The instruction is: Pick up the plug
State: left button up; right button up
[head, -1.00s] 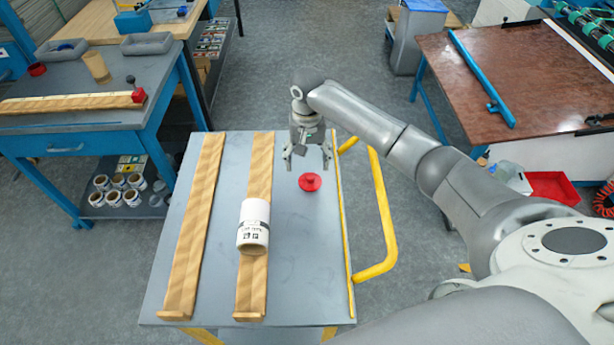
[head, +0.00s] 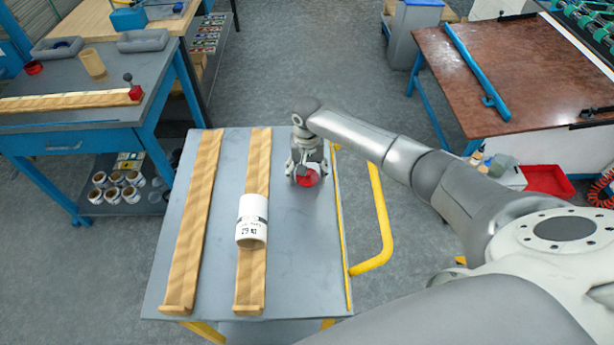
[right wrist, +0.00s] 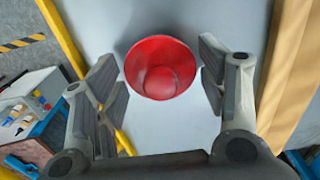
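The red round plug (head: 308,179) sits on the grey top of the cart (head: 300,250), to the right of the wooden rails. It also shows in the right wrist view (right wrist: 160,68), with a round knob in its middle. My right gripper (head: 305,173) is down around the plug. In the right wrist view its two fingers (right wrist: 163,75) stand open on either side of the plug, with a gap on both sides. My left gripper is not in view.
A white labelled roll (head: 252,221) lies on the right wooden rail (head: 256,165), left of my gripper. Another wooden rail (head: 196,220) runs farther left. A yellow handle (head: 381,225) stands off the cart's right edge. The cart top in front of the plug is clear.

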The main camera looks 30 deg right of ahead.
jog(key=c, duration=0.5)
